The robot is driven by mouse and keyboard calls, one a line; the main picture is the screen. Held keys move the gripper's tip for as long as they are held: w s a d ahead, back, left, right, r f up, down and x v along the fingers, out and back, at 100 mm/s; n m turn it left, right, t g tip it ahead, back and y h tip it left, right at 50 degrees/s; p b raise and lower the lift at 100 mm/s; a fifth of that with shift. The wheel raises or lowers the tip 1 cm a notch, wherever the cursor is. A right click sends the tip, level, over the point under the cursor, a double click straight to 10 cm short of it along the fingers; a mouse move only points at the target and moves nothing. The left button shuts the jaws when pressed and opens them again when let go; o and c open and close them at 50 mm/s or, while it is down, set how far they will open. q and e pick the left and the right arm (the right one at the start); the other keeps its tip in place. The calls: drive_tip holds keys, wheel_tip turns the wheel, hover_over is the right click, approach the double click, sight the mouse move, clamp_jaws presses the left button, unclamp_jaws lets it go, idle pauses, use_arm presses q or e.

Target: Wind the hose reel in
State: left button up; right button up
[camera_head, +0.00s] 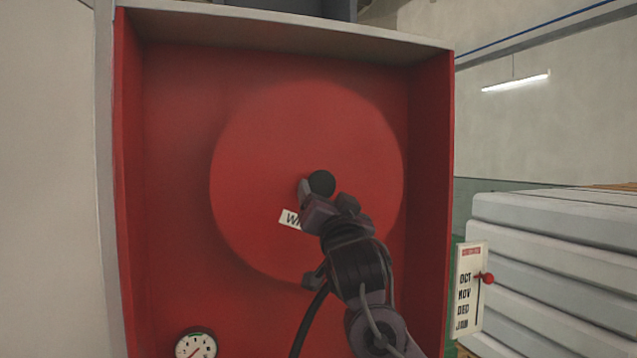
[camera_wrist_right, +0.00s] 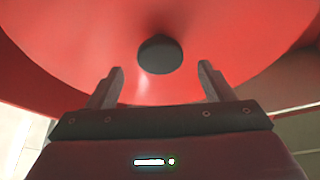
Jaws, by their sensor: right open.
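The hose reel is a large round red disc (camera_head: 255,160) set inside a red cabinet (camera_head: 170,220). A white label starting with "W" (camera_head: 291,219) lies lower left of the knob, partly hidden by my gripper. My right gripper (camera_head: 328,200) is right at the knob in the head view. In the right wrist view, the knob (camera_wrist_right: 160,54) sits ahead of and between the two spread fingers (camera_wrist_right: 160,78), touching neither. My left gripper is out of view.
A round white gauge (camera_head: 196,345) is at the cabinet's bottom left. A month panel (camera_head: 469,288) with a red slider knob (camera_head: 486,278) stands right of the cabinet. White stacked mattresses (camera_head: 560,250) fill the right side. The cabinet's side walls bound the arm's room.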

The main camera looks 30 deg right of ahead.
sight(322, 187)
drive_tip(key=p+x, duration=0.1)
drive_tip(key=x, duration=0.2)
drive_tip(key=shift+w+d+r+p, duration=0.15)
drive_tip(key=shift+w+r+p, duration=0.1)
drive_tip(key=shift+w+p, duration=0.05)
drive_tip(key=shift+w+d, duration=0.1)
drive_tip(key=shift+w, duration=0.2)
drive_tip(key=c, duration=1.4)
